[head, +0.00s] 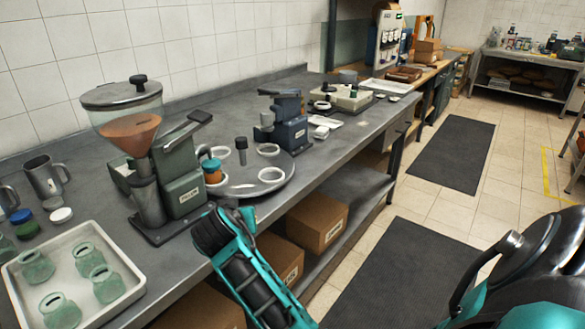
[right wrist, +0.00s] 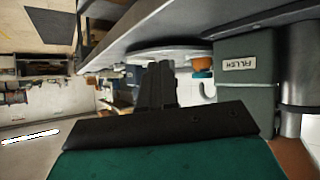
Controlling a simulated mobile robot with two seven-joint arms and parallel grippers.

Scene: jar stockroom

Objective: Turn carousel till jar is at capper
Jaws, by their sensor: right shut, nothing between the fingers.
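The carousel (head: 245,189) is a round grey disc with white ring seats and an upright dark post (head: 241,146). A jar (head: 212,174) with orange contents and a teal top stands at its left side, beside the filler (head: 180,178). The grey-blue capper (head: 290,130) stands at the disc's far right side, away from the jar. In the right wrist view, which is upside down, my right gripper (right wrist: 160,72) is shut and empty, with the carousel (right wrist: 165,46) and jar (right wrist: 202,66) beyond it. In the head view its fingers are hard to make out. My left gripper is not visible.
A white tray (head: 133,285) of green glass jars lies at the front left, near loose lids (head: 61,215) and a metal mug (head: 46,180). Cardboard boxes (head: 318,220) sit below the bench. Dark mats (head: 385,275) lie on the floor at right.

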